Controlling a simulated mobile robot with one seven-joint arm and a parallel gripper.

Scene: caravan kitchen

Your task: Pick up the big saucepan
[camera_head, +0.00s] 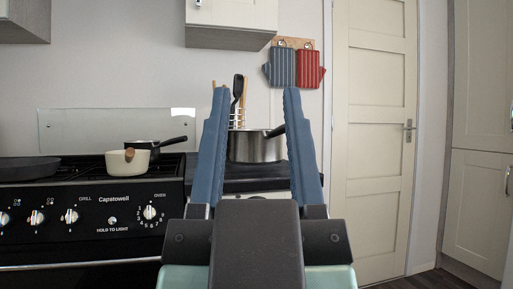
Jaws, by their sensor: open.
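The big saucepan (254,147) is a steel pot with a dark handle pointing right. It stands on the dark counter right of the stove. My gripper (252,92) is open and empty in the foreground, its two blue fingers pointing up and away. In the picture the saucepan shows between the fingers, but it looks farther off, beyond them. The right finger covers part of the saucepan's right side and handle.
A small cream pan (127,162) and a dark pan (146,147) stand on the black stove (95,207). A utensil holder (237,117) stands behind the saucepan. Oven mitts (295,68) hang on the wall. A wall cupboard (232,36) is above. A closed door (372,120) is at right.

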